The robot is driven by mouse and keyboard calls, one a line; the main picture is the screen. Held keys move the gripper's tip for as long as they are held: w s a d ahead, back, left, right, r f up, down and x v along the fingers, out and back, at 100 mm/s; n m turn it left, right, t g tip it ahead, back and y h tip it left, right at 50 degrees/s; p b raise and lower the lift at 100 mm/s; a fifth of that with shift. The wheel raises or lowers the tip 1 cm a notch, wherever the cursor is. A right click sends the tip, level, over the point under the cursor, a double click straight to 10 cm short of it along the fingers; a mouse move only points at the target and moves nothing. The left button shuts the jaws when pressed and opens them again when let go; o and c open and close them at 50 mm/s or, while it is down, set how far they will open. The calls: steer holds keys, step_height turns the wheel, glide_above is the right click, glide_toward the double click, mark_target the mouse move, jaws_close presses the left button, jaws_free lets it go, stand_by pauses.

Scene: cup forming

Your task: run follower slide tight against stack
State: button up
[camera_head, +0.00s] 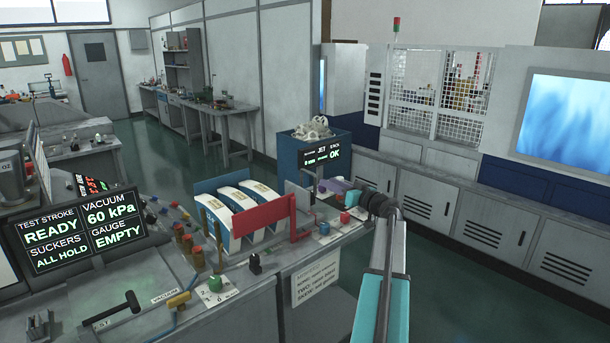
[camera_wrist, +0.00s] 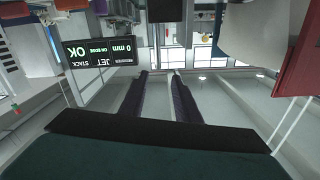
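The stack of white-and-blue curved blanks (camera_head: 222,222) leans in a magazine on the bench in the head view. The red follower slide (camera_head: 264,213) is a plate standing at the right side of the stack. Part of its face hides the blanks behind it, so I cannot tell whether it touches them. My gripper (camera_head: 338,186) is to the right of the slide and apart from it. In the wrist view my gripper (camera_wrist: 159,75) shows two dark fingers with a clear gap and nothing between them. A red panel (camera_wrist: 301,62) at the right there may be the slide.
A larger screen (camera_head: 75,232) reads READY, 60 kPa, ALL HOLD, gauge EMPTY. A blue bin (camera_head: 290,155) stands behind.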

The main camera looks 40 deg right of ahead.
mark_target(315, 175)
steer(key=shift+s+d, duration=0.1)
steer(key=shift+d, duration=0.05)
steer(key=w+p, duration=0.1)
steer(key=w, duration=0.3)
steer(key=w+p, duration=0.2)
steer(key=w, duration=0.1)
steer(key=w+p, duration=0.1)
steer(key=w, duration=0.3)
steer(key=shift+w+d, duration=0.3)
steer(key=shift+d, duration=0.1)
steer(key=shift+w+p, duration=0.55)
steer(key=shift+w, duration=0.55)
steer(key=shift+c, duration=0.5)
steer(key=shift+d, duration=0.1)
jaws_close()
